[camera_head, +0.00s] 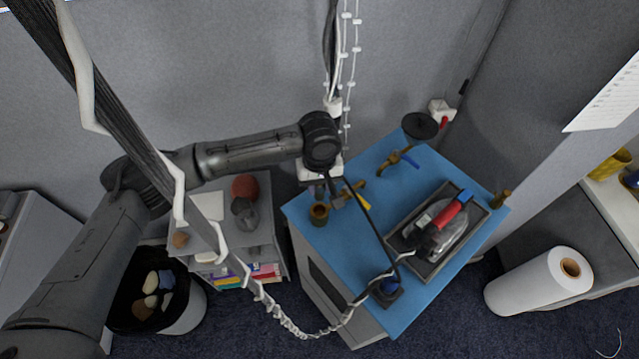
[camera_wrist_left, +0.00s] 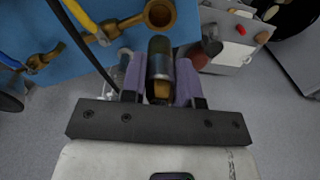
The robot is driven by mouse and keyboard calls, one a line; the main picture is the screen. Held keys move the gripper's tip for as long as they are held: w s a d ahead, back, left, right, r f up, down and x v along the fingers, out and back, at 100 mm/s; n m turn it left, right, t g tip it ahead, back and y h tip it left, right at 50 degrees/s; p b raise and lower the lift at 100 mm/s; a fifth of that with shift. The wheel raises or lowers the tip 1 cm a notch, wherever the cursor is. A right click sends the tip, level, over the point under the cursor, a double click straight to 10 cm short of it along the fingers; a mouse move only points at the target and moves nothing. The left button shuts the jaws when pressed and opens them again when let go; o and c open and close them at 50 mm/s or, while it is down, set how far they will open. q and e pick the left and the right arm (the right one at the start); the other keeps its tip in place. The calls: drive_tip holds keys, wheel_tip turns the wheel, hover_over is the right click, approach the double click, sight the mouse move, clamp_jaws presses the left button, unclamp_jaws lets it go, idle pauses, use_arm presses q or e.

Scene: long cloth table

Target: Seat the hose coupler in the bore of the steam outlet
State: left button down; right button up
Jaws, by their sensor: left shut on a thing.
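My left gripper (camera_head: 328,188) is above the left edge of the blue-topped cabinet. In the left wrist view its purple-padded fingers (camera_wrist_left: 160,84) are shut on the hose coupler (camera_wrist_left: 160,58), a dark and silver cylinder with a brass-coloured lower part. A round brass fitting (camera_head: 319,213) with an open bore, seemingly the steam outlet, stands at the cabinet's left edge. In the left wrist view this brass fitting (camera_wrist_left: 159,14) is just beyond the coupler's tip. The coupler appears outside the bore; the height gap is unclear. My right gripper is not in view.
The blue cabinet top (camera_head: 345,255) holds an iron in a grey tray (camera_head: 437,258), a blue-handled brass valve (camera_head: 402,158) and a black disc (camera_head: 420,126). A dark cable crosses from my gripper toward a small box (camera_head: 386,292). A grey shelf (camera_head: 235,250) stands left.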

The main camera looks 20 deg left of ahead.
sight(319, 197)
use_arm(q)
drive_tip(key=shift+r, duration=0.1)
drive_tip(key=shift+r+p, duration=0.15)
drive_tip(key=shift+p, duration=0.8)
wheel_tip(319, 197, down, 3)
drive_tip(key=shift+r+b, duration=0.1)
drive_tip(key=shift+b, duration=0.25)
drive_tip(key=shift+f, duration=1.7)
drive_tip(key=shift+p, duration=0.4)
